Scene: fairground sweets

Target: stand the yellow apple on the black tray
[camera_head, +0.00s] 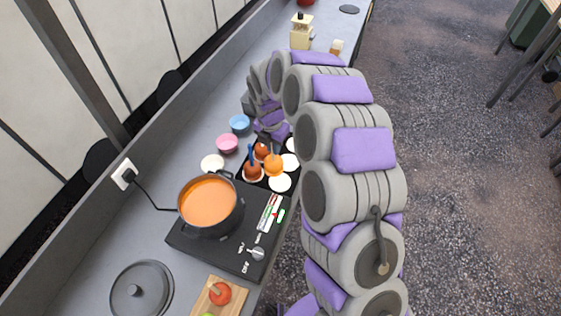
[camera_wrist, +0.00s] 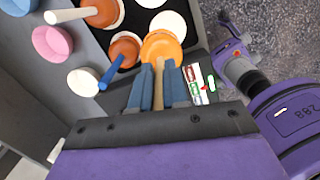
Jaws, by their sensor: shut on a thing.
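The yellow apple (camera_head: 273,166), orange-yellow and glossy, hangs on a pale wooden stick. In the wrist view the apple (camera_wrist: 162,46) is just beyond my gripper (camera_wrist: 159,80), whose blue fingers are shut on the stick. The black tray (camera_wrist: 134,22) with white round spots lies under and around the apple; it also shows in the head view (camera_head: 263,184). I cannot tell whether the apple touches the tray. A red-brown apple with a blue stick (camera_head: 252,173) and another with a white stick (camera_wrist: 102,12) stand on the tray. My arm hides part of the tray's right side.
A pot of orange syrup (camera_head: 209,203) stands on a black hob (camera_head: 225,252) near the tray. Blue (camera_head: 239,123), pink (camera_head: 227,143) and white (camera_head: 212,162) bowls stand left of it. A lid (camera_head: 141,289) and a wooden board with a red apple (camera_head: 220,293) are at the near end.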

